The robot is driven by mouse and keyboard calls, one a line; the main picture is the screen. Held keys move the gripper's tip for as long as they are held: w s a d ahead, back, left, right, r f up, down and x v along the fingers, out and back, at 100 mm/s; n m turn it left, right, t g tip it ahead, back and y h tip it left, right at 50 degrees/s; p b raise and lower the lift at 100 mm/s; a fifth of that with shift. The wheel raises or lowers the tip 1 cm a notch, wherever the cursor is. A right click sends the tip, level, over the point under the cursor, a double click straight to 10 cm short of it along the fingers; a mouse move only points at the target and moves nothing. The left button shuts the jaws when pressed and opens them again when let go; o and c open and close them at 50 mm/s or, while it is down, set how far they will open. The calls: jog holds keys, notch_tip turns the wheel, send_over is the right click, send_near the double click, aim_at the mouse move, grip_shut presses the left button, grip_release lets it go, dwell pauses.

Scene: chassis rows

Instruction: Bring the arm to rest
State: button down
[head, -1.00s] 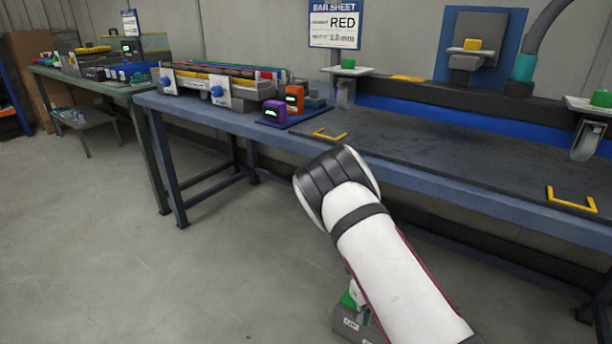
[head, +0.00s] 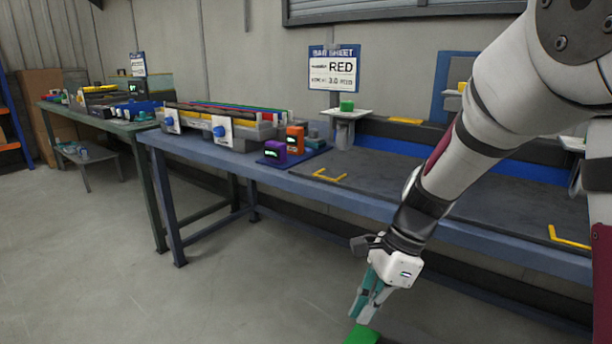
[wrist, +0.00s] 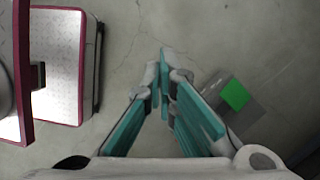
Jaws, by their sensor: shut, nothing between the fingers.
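My gripper (head: 361,308) hangs low in front of the long workbench, pointing down toward the floor. Its teal fingers are together with nothing between them. In the wrist view the fingertips (wrist: 165,62) meet above bare concrete floor. My white arm comes down from the upper right of the head view, bent at its joints, and covers part of the bench behind it.
A green-topped grey box (wrist: 235,96) is beside the fingers in the wrist view. The blue-edged workbench (head: 400,205) holds a rack (head: 240,132), a purple block (head: 275,151) and an orange block (head: 295,138). Open floor (head: 90,260) lies to the left.

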jog(key=s+d+r+n, duration=0.3)
jog(key=s+r+n, duration=0.6)
jog(key=s, duration=0.4)
jog(key=s+d+r+n+t+h, duration=0.1)
jog(key=s+d+n+h, duration=0.2)
jog(key=s, duration=0.5)
jog(key=s+d+r+n+t+h, duration=0.1)
jog(key=s+d+n, duration=0.1)
jog(key=s+n, duration=0.35)
notch_tip(320, 180, up, 34)
jog(key=s+t+p, duration=0.1)
jog(key=t+p, duration=0.2)
jog(key=p, duration=2.9)
jog(key=shift+s+d+r+m+t, duration=0.15)
jog(key=shift+s+d+m+t, duration=0.2)
jog(key=shift+s+m, duration=0.1)
